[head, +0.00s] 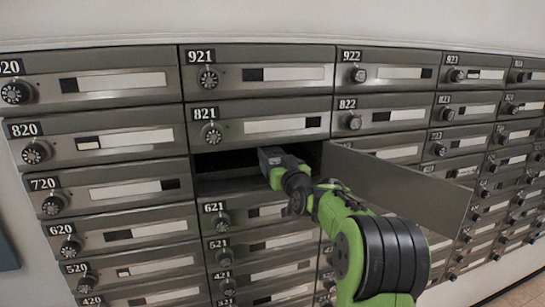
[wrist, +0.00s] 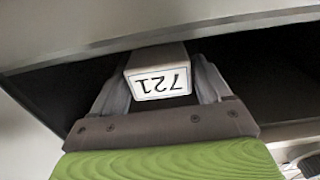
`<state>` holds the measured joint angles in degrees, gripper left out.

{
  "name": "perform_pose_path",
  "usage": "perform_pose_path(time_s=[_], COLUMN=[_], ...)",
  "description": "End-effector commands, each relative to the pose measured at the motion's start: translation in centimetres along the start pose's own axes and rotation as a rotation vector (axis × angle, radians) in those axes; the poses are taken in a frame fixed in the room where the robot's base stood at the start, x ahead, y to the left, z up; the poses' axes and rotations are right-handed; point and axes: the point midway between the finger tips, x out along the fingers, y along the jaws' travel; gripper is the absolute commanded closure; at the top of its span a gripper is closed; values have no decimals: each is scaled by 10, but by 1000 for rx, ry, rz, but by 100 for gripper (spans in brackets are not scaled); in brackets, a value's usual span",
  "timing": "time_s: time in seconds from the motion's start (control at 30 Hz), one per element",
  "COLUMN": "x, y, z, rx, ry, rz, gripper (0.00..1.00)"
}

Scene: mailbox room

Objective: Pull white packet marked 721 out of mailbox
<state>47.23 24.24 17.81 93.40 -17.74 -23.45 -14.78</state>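The white packet marked 721 (wrist: 160,76) shows in the wrist view inside the dark mailbox opening. Its labelled end faces my camera, with the number upside down. My gripper (wrist: 162,82) has one finger on each side of the packet's near end. The fingers are apart, and I cannot tell whether they press on its sides. In the head view my gripper (head: 270,158) is at the open mailbox (head: 228,162), below box 821 and above box 621. The packet is hidden there.
The open mailbox door (head: 400,188) swings out to the right, close beside my arm. Shut, numbered mailboxes such as 821 (head: 260,126) and 621 (head: 265,216) surround the opening. Bare wall (head: 250,20) is above the boxes.

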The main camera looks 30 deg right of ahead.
Motion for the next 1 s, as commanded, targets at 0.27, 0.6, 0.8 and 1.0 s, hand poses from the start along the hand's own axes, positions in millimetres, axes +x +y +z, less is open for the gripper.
perform_pose_path(time_s=[0.27,0.6,0.8,1.0], x=[0,0,-12,-45], y=[0,0,1,0], z=[0,-4,-4,-2], rx=[0,0,-3,-4], ry=[0,2,4,4], rz=[0,-1,2,2], gripper=[59,59,59,59])
